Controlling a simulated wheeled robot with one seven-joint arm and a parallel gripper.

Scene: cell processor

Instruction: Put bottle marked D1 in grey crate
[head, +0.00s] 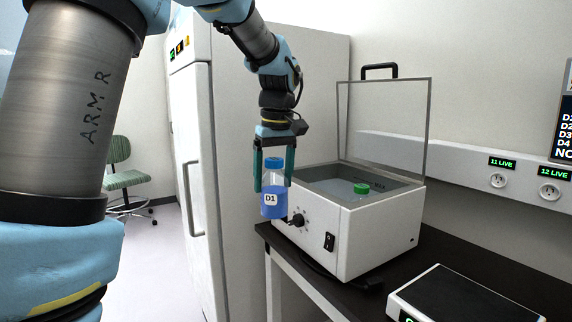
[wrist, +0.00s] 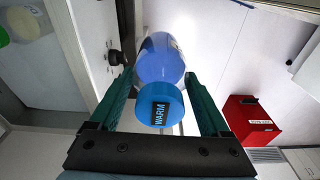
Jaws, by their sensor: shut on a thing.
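The bottle marked D1 (head: 273,197) has a blue cap, blue liquid and a white label. My gripper (head: 273,186) is shut on it, with one green finger on each side. The bottle hangs upright in the air at the left front of the white bath and the dark bench edge. In the wrist view, my gripper (wrist: 159,76) holds the bottle (wrist: 161,56), and its blue cap reads WARM. No grey crate can be made out in either view.
The white bath (head: 344,236) has its clear lid raised and a green-capped bottle (head: 361,189) inside. A scale (head: 463,297) sits front right on the dark bench (head: 420,255). A tall white cabinet (head: 234,110) stands behind my gripper. A red box (wrist: 250,119) shows in the wrist view.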

